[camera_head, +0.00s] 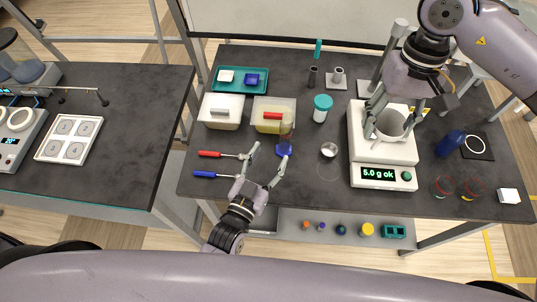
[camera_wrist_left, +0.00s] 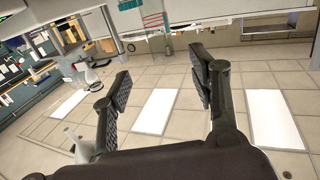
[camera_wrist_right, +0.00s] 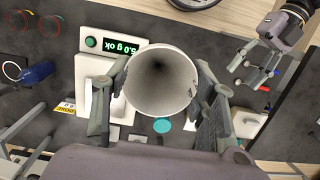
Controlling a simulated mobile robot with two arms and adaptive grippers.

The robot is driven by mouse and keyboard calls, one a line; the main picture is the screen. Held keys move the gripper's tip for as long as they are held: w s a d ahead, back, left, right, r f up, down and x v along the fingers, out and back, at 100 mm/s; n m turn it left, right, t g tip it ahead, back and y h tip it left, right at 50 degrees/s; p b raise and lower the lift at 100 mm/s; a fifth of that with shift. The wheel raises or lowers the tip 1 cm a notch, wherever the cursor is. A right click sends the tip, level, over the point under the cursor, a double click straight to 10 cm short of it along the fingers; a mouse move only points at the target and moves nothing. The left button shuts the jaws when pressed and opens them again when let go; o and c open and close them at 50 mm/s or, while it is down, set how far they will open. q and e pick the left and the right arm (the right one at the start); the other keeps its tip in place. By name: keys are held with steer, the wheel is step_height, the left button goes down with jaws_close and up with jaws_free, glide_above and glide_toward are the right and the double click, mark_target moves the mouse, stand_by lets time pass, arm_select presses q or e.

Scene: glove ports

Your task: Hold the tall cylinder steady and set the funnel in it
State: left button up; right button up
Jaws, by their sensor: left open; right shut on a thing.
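The tall cylinder (camera_head: 286,130) looks clear with a faint brownish tint and stands upright on a blue foot (camera_head: 284,150) in the middle of the table. My left gripper (camera_head: 267,160) is open and empty, its fingers spread just in front of the cylinder and apart from it. The left wrist view shows its open fingers (camera_wrist_left: 160,90) against the floor, with no cylinder between them. My right gripper (camera_head: 388,127) is shut on the pale grey funnel (camera_head: 394,122), above the scale. In the right wrist view I look into the funnel's wide mouth (camera_wrist_right: 161,80); its lower end is hidden.
The white scale (camera_head: 383,174) reads "5.0 g ok". A small metal cup (camera_head: 329,150) and a teal-lidded jar (camera_head: 322,108) stand between cylinder and scale. Red (camera_head: 211,154) and blue (camera_head: 204,174) handled tools lie left; lidded boxes (camera_head: 221,111) stand behind. A blue bottle (camera_head: 451,143) lies right.

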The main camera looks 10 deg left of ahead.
mark_target(283, 132)
arm_select(q)
steer(key=x, duration=0.4)
steer(key=f+x, duration=0.1)
steer(key=x, duration=0.7)
steer(key=shift+f, duration=0.2)
steer(key=shift+c, duration=0.2)
steer(key=c, duration=1.3)
steer(key=shift+o, duration=0.2)
